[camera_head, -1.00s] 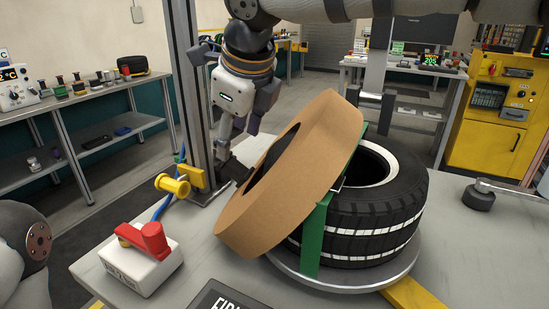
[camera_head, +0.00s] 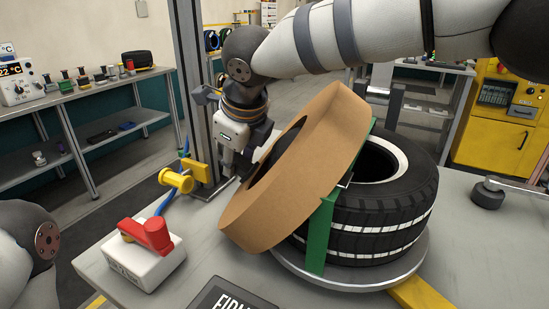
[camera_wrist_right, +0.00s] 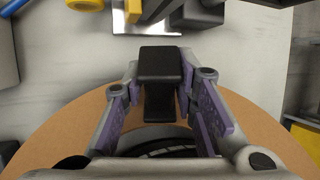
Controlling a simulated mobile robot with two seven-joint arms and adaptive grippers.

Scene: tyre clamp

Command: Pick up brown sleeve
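The brown sleeve (camera_head: 330,165) is a wide ring. It leans, tilted, against the left side of the black tyre (camera_head: 385,220), its lower edge near the tabletop. My right gripper (camera_head: 232,168) points down behind the sleeve's left side in the head view; the sleeve partly hides its fingers. In the right wrist view, the sleeve (camera_wrist_right: 262,130) curves below and around my right gripper (camera_wrist_right: 160,105). A black block shows between the purple-grey fingers, and I cannot tell whether they grip anything. My left gripper is out of view.
A green strap (camera_head: 322,230) stands between sleeve and tyre, which rests on a round metal plate (camera_head: 350,277). A grey post (camera_head: 190,90) with a yellow knob (camera_head: 175,180) stands close left of my right gripper. A white box with a red handle (camera_head: 145,255) is at front left.

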